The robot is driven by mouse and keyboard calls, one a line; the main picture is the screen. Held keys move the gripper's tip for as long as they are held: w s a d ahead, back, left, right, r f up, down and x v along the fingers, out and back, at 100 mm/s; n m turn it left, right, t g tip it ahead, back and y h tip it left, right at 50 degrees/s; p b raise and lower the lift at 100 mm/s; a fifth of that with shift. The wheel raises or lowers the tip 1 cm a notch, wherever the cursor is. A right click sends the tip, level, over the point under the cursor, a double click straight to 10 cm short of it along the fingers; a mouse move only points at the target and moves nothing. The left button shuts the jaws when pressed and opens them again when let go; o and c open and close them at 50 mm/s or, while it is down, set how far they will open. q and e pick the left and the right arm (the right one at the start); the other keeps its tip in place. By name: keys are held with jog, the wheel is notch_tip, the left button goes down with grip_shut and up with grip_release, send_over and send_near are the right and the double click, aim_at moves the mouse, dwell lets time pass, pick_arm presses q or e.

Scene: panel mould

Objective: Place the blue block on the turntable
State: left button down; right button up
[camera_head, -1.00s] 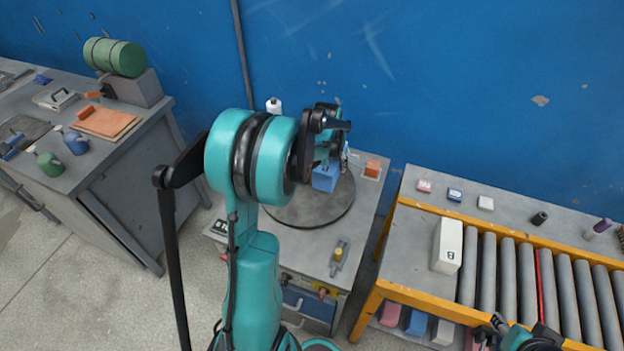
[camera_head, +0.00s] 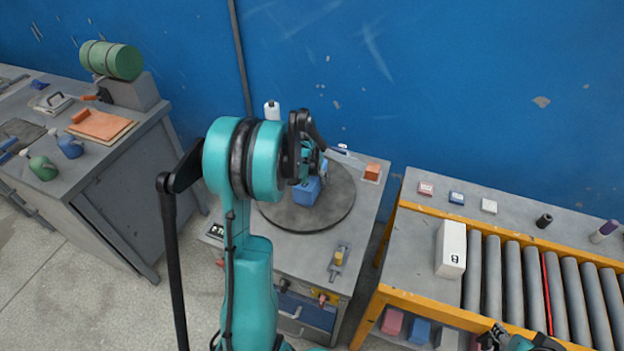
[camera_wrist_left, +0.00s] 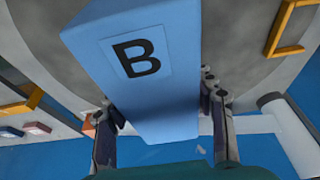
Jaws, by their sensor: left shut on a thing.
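The blue block (camera_head: 307,191) is at the turntable, partly hidden behind my left arm in the head view. In the left wrist view the blue block (camera_wrist_left: 140,65) shows a black letter B and sits between the fingers. My left gripper (camera_wrist_left: 165,135) is shut on it. The turntable (camera_head: 335,205) is a dark grey round disc on the middle cabinet. The block is over the disc; I cannot tell whether its base touches. My right gripper (camera_head: 490,338) is at the bottom right edge, mostly cut off.
An orange block (camera_head: 372,171) lies at the cabinet's back right corner, and a white bottle (camera_head: 272,110) stands behind the disc. A yellow-handled tool (camera_head: 339,258) lies at the front. The roller conveyor (camera_head: 510,275) with a white box (camera_head: 451,248) is to the right.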

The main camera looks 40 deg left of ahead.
pick_arm(q)
jog(key=shift+f, duration=0.1)
jog(key=c, duration=0.6)
grip_release()
jog(key=shift+r, duration=0.5)
jog(key=p+v, duration=0.3)
jog(key=v, duration=0.7)
jog(key=shift+s+r+p, duration=0.2)
jog(key=shift+r+p, duration=0.15)
jog(key=shift+p, duration=0.05)
jog(key=shift+s+d+r, duration=0.1)
jog(key=shift+d+r, duration=0.15)
jog(key=s+d+r+m+t, duration=0.1)
jog(key=s+d+r, duration=0.15)
jog(key=d, duration=0.45)
jog(key=s+d+r+m, duration=0.1)
jog(key=s+d+r, duration=0.1)
jog(key=d+r, duration=0.3)
jog(key=s+d+t, duration=0.1)
jog(key=s+d, duration=0.2)
jog(key=d, duration=0.1)
jog(key=s+d+m+t, duration=0.1)
jog(key=s+d, duration=0.3)
jog(key=d, duration=0.1)
jog(key=s+d+t+h, duration=0.1)
jog(key=s+d, duration=0.2)
jog(key=d, duration=0.2)
jog(key=shift+s+f+m, duration=0.15)
jog(key=shift+f+m, duration=0.15)
jog(key=shift+f, duration=0.05)
